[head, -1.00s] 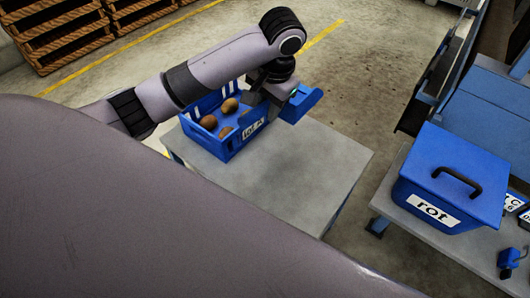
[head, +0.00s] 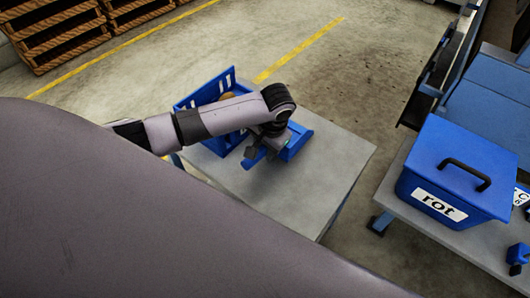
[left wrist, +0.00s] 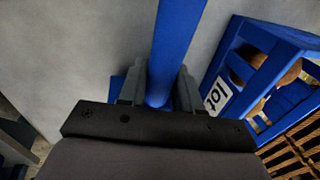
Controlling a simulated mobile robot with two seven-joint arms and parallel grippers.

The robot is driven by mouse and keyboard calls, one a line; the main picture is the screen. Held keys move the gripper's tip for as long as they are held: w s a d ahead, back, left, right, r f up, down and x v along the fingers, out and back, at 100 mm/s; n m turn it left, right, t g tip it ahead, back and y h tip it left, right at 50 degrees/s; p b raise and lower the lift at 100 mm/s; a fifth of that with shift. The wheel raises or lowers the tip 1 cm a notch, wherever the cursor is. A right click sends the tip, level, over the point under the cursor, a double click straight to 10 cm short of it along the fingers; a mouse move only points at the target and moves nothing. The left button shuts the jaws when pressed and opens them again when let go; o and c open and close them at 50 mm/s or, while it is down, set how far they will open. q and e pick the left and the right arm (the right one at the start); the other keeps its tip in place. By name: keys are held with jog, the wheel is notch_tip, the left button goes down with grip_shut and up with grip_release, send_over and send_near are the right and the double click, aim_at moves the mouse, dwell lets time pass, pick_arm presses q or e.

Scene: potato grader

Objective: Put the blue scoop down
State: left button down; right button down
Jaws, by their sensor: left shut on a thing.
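My left gripper (head: 268,148) is over the grey table and shut on the handle of the blue scoop (head: 298,141). The scoop's wide part shows to the right of the gripper in the head view. In the left wrist view the blue handle (left wrist: 178,45) runs between the two fingers (left wrist: 158,95). I cannot tell whether the scoop touches the grey table (head: 300,190). My right gripper is not in view.
The blue lot crate (head: 190,101) stands on the table behind my left arm, partly hidden. It holds potatoes (left wrist: 290,72). The front and right of the tabletop are bare. A lidded blue rot box (head: 455,165) stands on another table at the right.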

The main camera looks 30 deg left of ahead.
pick_arm(q)
jog(key=shift+x, duration=0.95)
jog(key=c, duration=0.8)
grip_release()
jog(key=shift+s+d, duration=0.15)
jog(key=shift+d, duration=0.05)
